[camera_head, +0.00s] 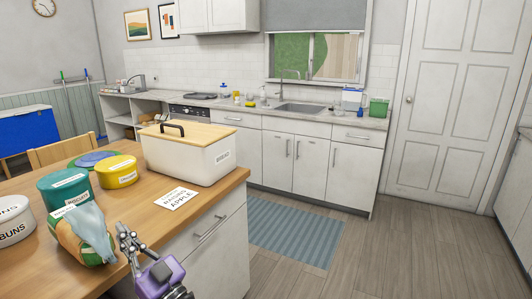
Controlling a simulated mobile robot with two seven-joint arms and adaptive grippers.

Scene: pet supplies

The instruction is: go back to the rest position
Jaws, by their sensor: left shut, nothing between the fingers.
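My left gripper (126,240) shows at the bottom left of the head view, at the front edge of the wooden counter (233,179). Its dark fingers are shut with nothing between them, and its purple body is below them. It is just right of a bag of bread (88,238) with a pale blue wrapper end; whether they touch I cannot tell. My right gripper is not in view.
On the counter stand a white bread box (190,160) with a wooden lid, a yellow tin (117,172), a green tin (64,190), a white buns tin (14,222) and a label card (175,199). Open floor (400,250) lies to the right, with a blue mat (295,231).

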